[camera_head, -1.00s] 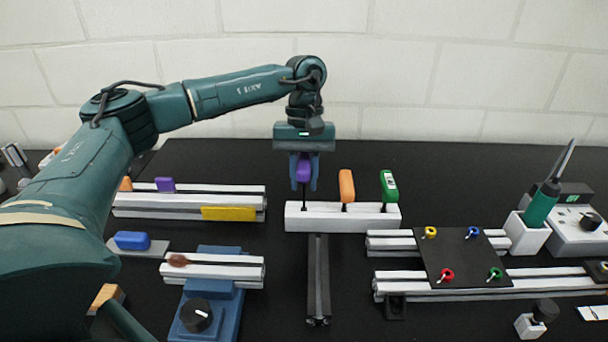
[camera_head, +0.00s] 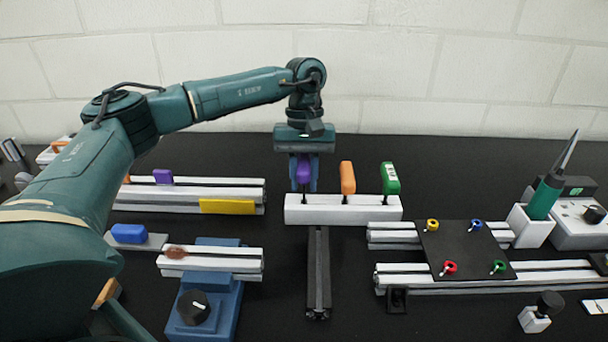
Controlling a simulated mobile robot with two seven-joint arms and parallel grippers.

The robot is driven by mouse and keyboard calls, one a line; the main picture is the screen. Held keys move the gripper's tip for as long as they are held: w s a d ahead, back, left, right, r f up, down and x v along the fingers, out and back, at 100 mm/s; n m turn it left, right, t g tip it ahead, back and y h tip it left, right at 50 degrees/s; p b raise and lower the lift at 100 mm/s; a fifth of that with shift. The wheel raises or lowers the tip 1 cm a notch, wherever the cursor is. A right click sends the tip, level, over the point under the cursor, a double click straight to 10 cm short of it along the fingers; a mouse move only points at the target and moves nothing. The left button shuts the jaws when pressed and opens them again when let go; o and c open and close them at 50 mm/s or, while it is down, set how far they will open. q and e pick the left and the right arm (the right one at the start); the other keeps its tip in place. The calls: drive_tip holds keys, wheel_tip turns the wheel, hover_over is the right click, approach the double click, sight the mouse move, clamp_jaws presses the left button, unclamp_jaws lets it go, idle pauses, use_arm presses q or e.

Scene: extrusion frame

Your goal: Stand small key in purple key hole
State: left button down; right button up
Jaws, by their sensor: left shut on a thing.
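My left gripper (camera_head: 304,184) is shut on a purple-handled key (camera_head: 303,168), held upright over the left end of the white holder block (camera_head: 342,210). The key's thin dark shank comes down to the block's top; I cannot tell whether its tip is in a hole. An orange-handled key (camera_head: 347,176) and a green-handled key (camera_head: 390,178) stand upright in the same block, to the right. My right gripper is not in view.
A black plate (camera_head: 460,252) with several small coloured rings lies at right. Behind it are a white holder with a green-handled tool (camera_head: 546,195) and a control box. Aluminium rails, one with a yellow block (camera_head: 228,206), lie left. A blue fixture with a knob (camera_head: 193,307) stands in front.

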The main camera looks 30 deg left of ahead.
use_arm(q)
drive_tip(key=shift+f+b, duration=0.7)
drive_tip(key=shift+f, duration=0.4)
drive_tip(key=shift+f, duration=0.1)
drive_tip(key=c, duration=1.1)
unclamp_jaws()
drive_tip(key=shift+c, duration=0.2)
